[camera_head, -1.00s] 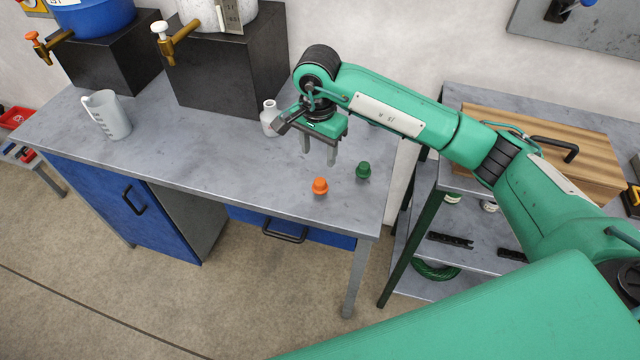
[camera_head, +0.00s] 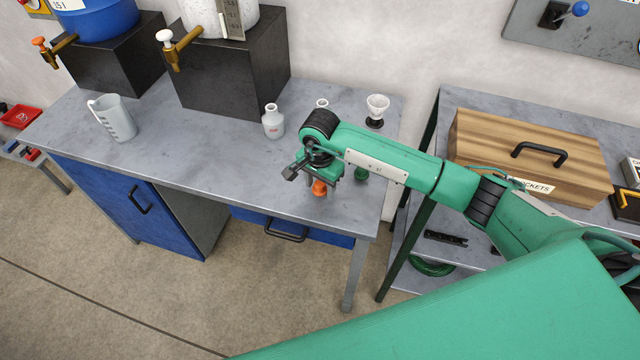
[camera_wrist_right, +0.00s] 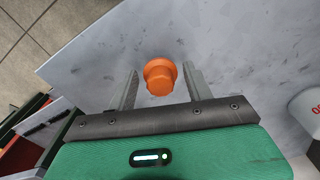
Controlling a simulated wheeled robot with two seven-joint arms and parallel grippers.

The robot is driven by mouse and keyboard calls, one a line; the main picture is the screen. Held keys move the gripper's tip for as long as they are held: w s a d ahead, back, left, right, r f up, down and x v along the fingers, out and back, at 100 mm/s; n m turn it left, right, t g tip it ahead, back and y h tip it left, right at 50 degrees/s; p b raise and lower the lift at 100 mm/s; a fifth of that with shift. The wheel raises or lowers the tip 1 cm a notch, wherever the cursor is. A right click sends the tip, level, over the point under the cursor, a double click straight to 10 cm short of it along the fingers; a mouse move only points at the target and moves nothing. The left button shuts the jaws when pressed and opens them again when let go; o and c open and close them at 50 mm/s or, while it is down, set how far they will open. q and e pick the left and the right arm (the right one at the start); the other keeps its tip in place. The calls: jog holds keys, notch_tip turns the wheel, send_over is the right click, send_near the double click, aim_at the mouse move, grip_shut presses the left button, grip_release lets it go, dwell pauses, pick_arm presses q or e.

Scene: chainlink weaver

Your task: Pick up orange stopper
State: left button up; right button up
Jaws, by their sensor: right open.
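The orange stopper (camera_head: 319,187) stands on the grey table near its front edge. In the right wrist view the orange stopper (camera_wrist_right: 160,76) sits between the two finger tips, with a gap on each side. My right gripper (camera_head: 320,184) is open and points down over the stopper. Its two fingers also show in the right wrist view (camera_wrist_right: 162,84). My left gripper is not in view.
A green stopper (camera_head: 361,174) stands just right of my right gripper, partly hidden by the arm. A white bottle (camera_head: 273,122) and a small cup on a dark foot (camera_head: 376,110) stand farther back. A jug (camera_head: 112,118) is at the left.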

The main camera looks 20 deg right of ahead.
aim_at(320, 183)
jog(key=c, duration=0.8)
jog(key=shift+r, duration=0.1)
jog(key=shift+w+r+b, duration=0.1)
jog(key=shift+r+b, duration=0.2)
jog(key=shift+r, duration=0.3)
notch_tip(320, 183, up, 19)
jog(key=b, duration=0.4)
jog(key=shift+f, duration=0.2)
